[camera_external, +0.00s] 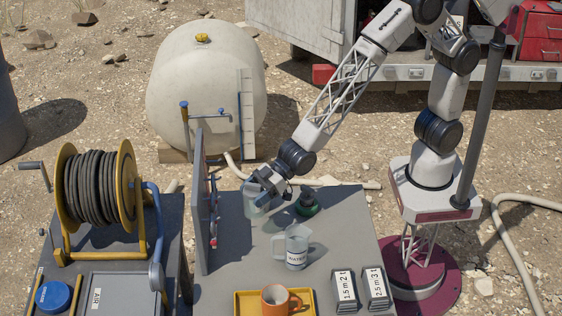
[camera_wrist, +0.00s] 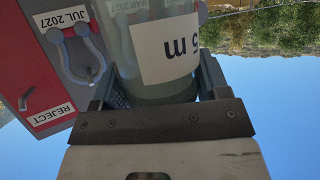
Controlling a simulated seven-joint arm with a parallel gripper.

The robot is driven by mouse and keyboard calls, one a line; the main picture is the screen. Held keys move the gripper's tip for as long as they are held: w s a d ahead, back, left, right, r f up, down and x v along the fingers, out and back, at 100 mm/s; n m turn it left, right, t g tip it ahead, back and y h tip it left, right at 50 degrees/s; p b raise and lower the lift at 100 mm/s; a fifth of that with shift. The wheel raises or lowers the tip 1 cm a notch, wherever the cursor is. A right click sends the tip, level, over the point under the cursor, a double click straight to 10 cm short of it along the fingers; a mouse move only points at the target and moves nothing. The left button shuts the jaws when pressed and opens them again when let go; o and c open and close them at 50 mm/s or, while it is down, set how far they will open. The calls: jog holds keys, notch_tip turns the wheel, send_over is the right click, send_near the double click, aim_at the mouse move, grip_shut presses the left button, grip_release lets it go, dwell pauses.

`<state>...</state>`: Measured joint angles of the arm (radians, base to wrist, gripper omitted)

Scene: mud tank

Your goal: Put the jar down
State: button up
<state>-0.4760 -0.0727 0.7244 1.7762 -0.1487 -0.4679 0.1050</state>
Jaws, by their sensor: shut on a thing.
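A pale, see-through jar (camera_external: 250,205) is at the far left part of the grey table, close beside the upright board. My gripper (camera_external: 268,187) reaches down to it from the right and is shut on it. In the wrist view the jar (camera_wrist: 160,92) fills the space between the two fingers. It bears a white label reading "5 m", seen upside down, and a smaller one that seems to read "MAR 2027". I cannot tell whether the jar's base touches the table (camera_external: 240,270).
The upright board (camera_external: 200,200) has a red part marked "REJECT" (camera_wrist: 50,116) and a hook label "JUL 2027". A dark green item (camera_external: 307,204), a "WATER" jug (camera_external: 294,247), an orange mug (camera_external: 276,299) on a yellow tray (camera_external: 243,304) and two labelled blocks (camera_external: 345,288) stand nearby.

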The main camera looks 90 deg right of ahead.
aim_at(254, 210)
jog(key=shift+f, duration=0.2)
jog(key=shift+f, duration=3.1)
jog(key=shift+f, duration=1.9)
jog(key=shift+f, duration=0.1)
jog(key=o, duration=1.4)
jog(key=shift+o, duration=0.2)
